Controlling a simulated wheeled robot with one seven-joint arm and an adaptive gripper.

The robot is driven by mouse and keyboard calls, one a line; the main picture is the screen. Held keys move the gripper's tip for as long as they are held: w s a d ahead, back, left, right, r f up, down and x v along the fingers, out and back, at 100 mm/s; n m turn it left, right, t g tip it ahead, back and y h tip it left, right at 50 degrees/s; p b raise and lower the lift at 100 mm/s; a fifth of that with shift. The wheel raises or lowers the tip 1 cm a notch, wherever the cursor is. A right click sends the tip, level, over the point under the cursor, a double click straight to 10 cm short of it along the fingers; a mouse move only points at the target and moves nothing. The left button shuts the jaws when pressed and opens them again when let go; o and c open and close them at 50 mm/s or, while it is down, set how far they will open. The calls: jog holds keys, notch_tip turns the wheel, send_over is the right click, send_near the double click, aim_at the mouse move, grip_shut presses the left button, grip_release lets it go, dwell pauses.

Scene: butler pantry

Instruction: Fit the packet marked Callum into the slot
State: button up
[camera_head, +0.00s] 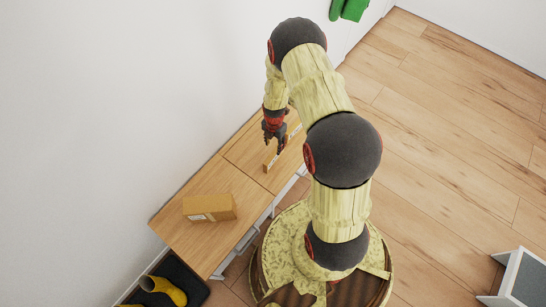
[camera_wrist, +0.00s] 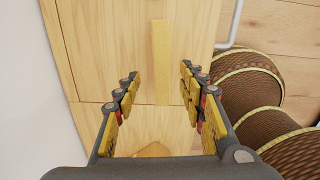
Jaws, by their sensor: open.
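My gripper (camera_head: 275,140) hangs over the far half of a wooden bench, fingers pointing down. In the wrist view my gripper (camera_wrist: 160,73) is open, its fingers apart on either side of a narrow tan packet (camera_wrist: 161,50) seen edge-on from above. No finger clearly touches it. In the head view this upright packet (camera_head: 269,159) is partly hidden by my gripper and arm. A brown box-like packet (camera_head: 209,207) with a white label lies on the near half of the bench. The labels are too small to read, so I cannot tell which is marked Callum. No slot can be made out.
The wooden bench top (camera_head: 178,222) runs along the white wall and has a seam across it. Yellow boots (camera_head: 164,289) stand on a dark tray at its near end. Green items (camera_head: 349,9) show at the top. A grey-white object (camera_head: 522,280) stands lower right. The wooden floor on the right is open.

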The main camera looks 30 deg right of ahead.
aim_at(274, 153)
notch_tip(274, 153, down, 7)
jog(key=b, duration=0.3)
jog(key=shift+s+a+f, duration=0.1)
jog(key=shift+s+a, duration=0.05)
jog(key=shift+c, duration=0.5)
grip_shut()
